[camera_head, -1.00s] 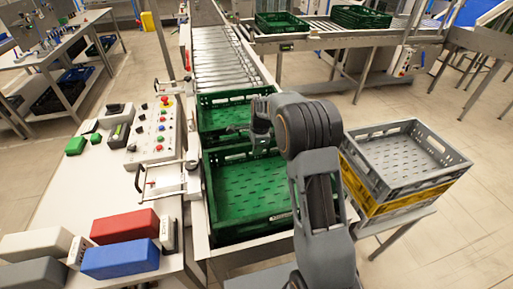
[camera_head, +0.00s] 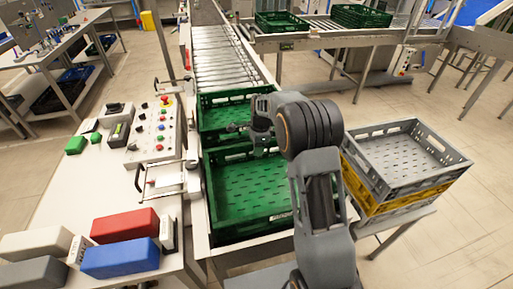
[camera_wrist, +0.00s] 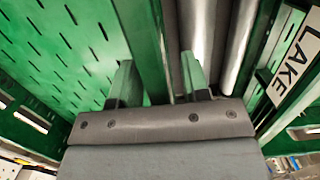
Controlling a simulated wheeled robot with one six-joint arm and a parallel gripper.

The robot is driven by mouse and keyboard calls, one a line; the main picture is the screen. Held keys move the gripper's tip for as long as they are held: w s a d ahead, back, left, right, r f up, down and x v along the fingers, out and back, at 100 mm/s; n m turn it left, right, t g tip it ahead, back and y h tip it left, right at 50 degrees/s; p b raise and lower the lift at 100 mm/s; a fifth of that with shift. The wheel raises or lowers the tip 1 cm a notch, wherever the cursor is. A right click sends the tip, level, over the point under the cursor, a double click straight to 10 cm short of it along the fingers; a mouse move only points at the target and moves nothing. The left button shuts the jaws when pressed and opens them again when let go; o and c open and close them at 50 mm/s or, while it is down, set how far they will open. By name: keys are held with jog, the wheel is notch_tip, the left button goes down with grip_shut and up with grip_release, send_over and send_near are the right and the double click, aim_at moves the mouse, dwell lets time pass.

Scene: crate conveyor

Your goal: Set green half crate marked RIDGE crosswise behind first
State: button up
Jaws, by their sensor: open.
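Two green crates lie in line on the roller conveyor, a far crate (camera_head: 222,97) and a near crate (camera_head: 225,232) with a small white label low on its front. I cannot read RIDGE on either. My gripper (camera_head: 250,132) is over the border between the two crates, partly hidden by my arm. In the wrist view my gripper (camera_wrist: 157,72) is open, its two fingers apart. A green wall (camera_wrist: 143,40) runs between the fingers; contact is unclear. A slotted green crate floor (camera_wrist: 60,50) is left of it. A green wall with a white LAKE label (camera_wrist: 295,55) is at right, beyond metal rollers.
A stack of grey and yellow crates (camera_head: 440,185) stands on a stand at right. A control panel (camera_head: 155,135) and several blocks, including a blue one (camera_head: 120,258), are on the left bench. More green crates (camera_head: 360,16) sit on a back conveyor. Rollers (camera_head: 220,60) beyond the far crate are clear.

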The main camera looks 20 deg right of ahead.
jog(key=r, duration=0.3)
jog(key=d+r, duration=0.1)
jog(key=r, duration=0.6)
jog(key=shift+d+r+b, duration=0.2)
jog(key=shift+r+b, duration=0.2)
jog(key=s+r+n+t, duration=0.1)
jog(key=s+r+n, duration=0.4)
jog(key=s, duration=0.2)
jog(key=s+a+f+n+t+h, duration=0.1)
jog(key=s+f+n+t, duration=0.2)
jog(key=s+n, duration=1)
jog(key=shift+s+a, duration=0.15)
jog(key=shift+s, duration=3.2)
jog(key=shift+f, duration=0.1)
